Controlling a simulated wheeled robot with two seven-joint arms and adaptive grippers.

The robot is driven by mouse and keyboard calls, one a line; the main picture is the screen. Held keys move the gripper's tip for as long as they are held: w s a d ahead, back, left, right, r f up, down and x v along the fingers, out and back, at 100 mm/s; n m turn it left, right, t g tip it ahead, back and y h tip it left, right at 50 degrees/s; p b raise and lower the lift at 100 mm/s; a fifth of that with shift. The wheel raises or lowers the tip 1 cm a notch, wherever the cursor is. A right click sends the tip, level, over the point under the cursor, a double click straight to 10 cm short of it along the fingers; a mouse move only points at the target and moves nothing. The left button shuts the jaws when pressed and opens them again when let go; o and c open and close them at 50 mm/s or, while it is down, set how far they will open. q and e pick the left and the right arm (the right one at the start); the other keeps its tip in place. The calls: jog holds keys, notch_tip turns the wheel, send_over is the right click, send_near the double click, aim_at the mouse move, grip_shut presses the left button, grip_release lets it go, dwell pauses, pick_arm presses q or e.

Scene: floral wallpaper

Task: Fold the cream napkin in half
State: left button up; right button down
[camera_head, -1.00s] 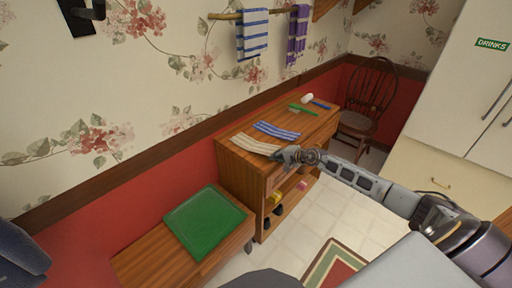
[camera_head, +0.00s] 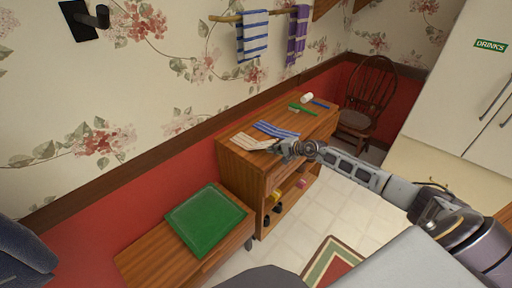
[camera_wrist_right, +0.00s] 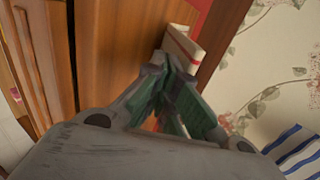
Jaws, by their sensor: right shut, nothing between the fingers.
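The cream napkin (camera_head: 251,142) lies on the near left part of the wooden cabinet top in the head view, beside a blue striped cloth. My right gripper (camera_head: 274,149) is at the napkin's right end, near the cabinet's front edge. In the right wrist view my right gripper (camera_wrist_right: 170,72) is shut and empty. A cream piece with a red stripe (camera_wrist_right: 183,46) shows just beyond the fingertips; I cannot tell whether it is part of the napkin. Whether the fingers touch the napkin cannot be told. My left gripper is not in view.
The blue striped cloth (camera_head: 276,130), a green item (camera_head: 301,109), a blue item (camera_head: 320,104) and a white object (camera_head: 306,98) lie farther along the cabinet top (camera_head: 322,119). A green tray (camera_head: 206,222) sits on a lower bench. A wooden chair (camera_head: 362,100) stands behind.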

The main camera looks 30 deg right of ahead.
jog(key=shift+w+r, duration=0.1)
jog(key=shift+w+a+r+p, duration=0.2)
jog(key=shift+w+r+p, duration=0.1)
jog(key=shift+w+r, duration=0.3)
jog(key=shift+w+a+r+p, duration=0.25)
jog(key=shift+w+r, duration=0.1)
jog(key=shift+r, duration=0.4)
jog(key=shift+w+a+r+p, duration=0.15)
jog(key=shift+w+r+p, duration=0.15)
jog(key=shift+w+r, duration=0.3)
jog(key=shift+r, duration=0.1)
jog(key=shift+w+a+r, duration=0.1)
jog(key=shift+w+r, duration=0.05)
jog(key=shift+w, duration=0.05)
jog(key=shift+w+a+r+b, duration=0.25)
jog(key=shift+w+r, duration=0.1)
jog(key=shift+w, duration=0.3)
jog(key=shift+w+a+r+b, duration=0.2)
jog(key=shift+w+a+r, duration=0.1)
jog(key=shift+w, duration=0.35)
jog(key=shift+w+a+r+b, duration=0.2)
jog(key=shift+w+r, duration=0.15)
jog(key=shift+w, duration=0.3)
